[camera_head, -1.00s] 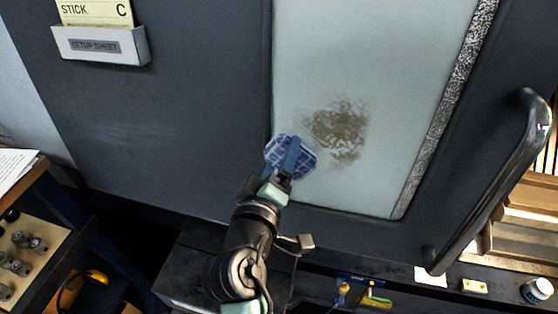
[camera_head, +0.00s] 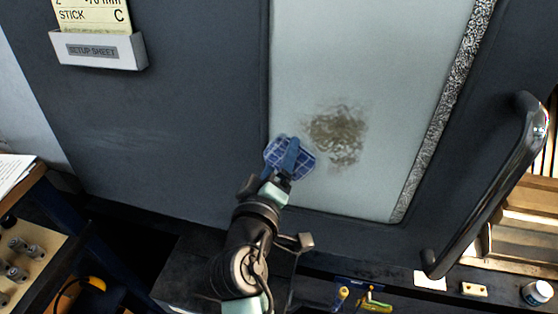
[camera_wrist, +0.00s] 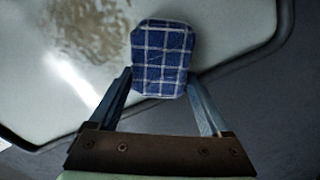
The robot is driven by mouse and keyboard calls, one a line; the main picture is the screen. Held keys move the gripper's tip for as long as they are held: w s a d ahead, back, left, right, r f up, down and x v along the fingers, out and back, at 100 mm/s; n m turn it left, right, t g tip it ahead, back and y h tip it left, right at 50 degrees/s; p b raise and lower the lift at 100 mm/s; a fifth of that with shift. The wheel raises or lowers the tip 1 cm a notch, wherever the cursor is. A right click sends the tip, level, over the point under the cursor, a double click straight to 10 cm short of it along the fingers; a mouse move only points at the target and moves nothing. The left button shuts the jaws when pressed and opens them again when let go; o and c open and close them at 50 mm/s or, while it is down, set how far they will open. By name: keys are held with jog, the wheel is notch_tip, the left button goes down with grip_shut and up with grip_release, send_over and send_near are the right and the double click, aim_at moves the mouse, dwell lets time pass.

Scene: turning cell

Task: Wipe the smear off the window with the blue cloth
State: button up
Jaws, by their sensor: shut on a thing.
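The window (camera_head: 365,50) is a pale pane in the dark machine door. A brown, patchy smear (camera_head: 338,135) lies on its lower middle; part of it also shows at the upper left in the wrist view (camera_wrist: 92,28). My gripper (camera_head: 288,158) is shut on the blue checked cloth (camera_head: 305,163), near the window's lower left edge. The cloth is to the left of the smear and slightly below it in the head view. In the wrist view the cloth (camera_wrist: 162,55) sticks out beyond the fingertips. I cannot tell whether it touches the glass.
A curved black door handle (camera_head: 500,190) stands out at the right. A setup sheet holder (camera_head: 98,50) is on the door at upper left. A ledge below holds small tools (camera_head: 370,302) and a white jar (camera_head: 537,292). A bench with metal parts (camera_head: 20,260) is at lower left.

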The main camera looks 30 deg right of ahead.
jog(key=shift+w+d, duration=0.3)
jog(key=shift+d, duration=0.05)
